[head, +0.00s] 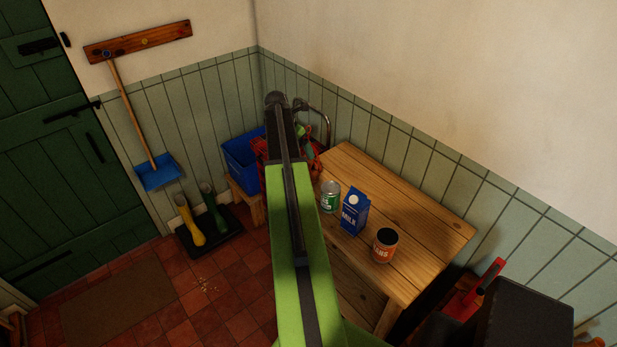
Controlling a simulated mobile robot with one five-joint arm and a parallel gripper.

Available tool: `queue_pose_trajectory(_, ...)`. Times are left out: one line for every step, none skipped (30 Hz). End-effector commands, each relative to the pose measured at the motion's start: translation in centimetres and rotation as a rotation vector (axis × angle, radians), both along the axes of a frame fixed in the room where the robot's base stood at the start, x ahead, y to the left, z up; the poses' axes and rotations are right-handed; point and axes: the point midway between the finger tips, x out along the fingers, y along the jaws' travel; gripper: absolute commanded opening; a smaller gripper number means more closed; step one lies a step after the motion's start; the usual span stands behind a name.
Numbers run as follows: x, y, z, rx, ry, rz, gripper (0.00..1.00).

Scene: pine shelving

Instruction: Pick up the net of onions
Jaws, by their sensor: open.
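I cannot make out the net of onions for certain. Behind my raised arm, at the far end of the wooden bench, a red, mesh-like or checked thing (261,147) shows in part. More red with a bit of green (314,158) shows on the arm's other side, below a thin curved metal bar (325,118). I cannot tell whether these red parts belong to one thing. My arm covers the middle of this spot. My gripper's fingertips cannot be made out, and its place relative to the red thing is hidden.
The wooden bench (425,228) holds a green-labelled can (330,197), a blue milk carton (354,212) and a dark-lidded jar (384,246). A blue crate (240,160) stands left of my arm. Boots (190,222) stand on a dark tray. The tiled floor at left is mostly clear.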

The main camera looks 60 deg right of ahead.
Motion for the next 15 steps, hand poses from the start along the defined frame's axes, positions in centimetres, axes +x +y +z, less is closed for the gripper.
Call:
queue_pose_trajectory(0.0,-0.5,-2.1,0.0,0.0,-0.001,0.93)
queue_pose_trajectory(-0.1,-0.7,-2.5,0.0,0.0,-0.001,0.93)
queue_pose_trajectory(-0.2,-0.9,-2.9,0.0,0.0,0.0,0.93)
queue_pose_trajectory(-0.2,-1.0,-3.1,0.0,0.0,0.0,0.93)
queue_pose_trajectory(-0.2,-1.1,-3.1,0.0,0.0,0.0,0.93)
queue_pose_trajectory(-0.3,-1.2,-3.1,0.0,0.0,0.0,0.93)
queue_pose_trajectory(-0.3,-1.2,-3.0,0.0,0.0,0.0,0.93)
queue_pose_trajectory(-0.3,-1.2,-2.9,0.0,0.0,0.0,0.93)
queue_pose_trajectory(-0.3,-1.2,-2.9,0.0,0.0,0.0,0.93)
queue_pose_trajectory(-0.3,-1.2,-3.0,0.0,0.0,0.0,0.93)
queue_pose_trajectory(-0.4,-1.3,-3.3,0.0,0.0,0.0,0.93)
queue_pose_trajectory(-0.4,-1.5,-3.7,0.0,0.0,0.0,0.93)
queue_pose_trajectory(-0.5,-1.6,-4.1,0.0,0.0,-0.001,0.93)
queue_pose_trajectory(-0.6,-1.8,-4.6,0.0,0.0,-0.001,0.93)
queue_pose_trajectory(-0.7,-2.1,-5.3,0.0,0.0,-0.001,0.93)
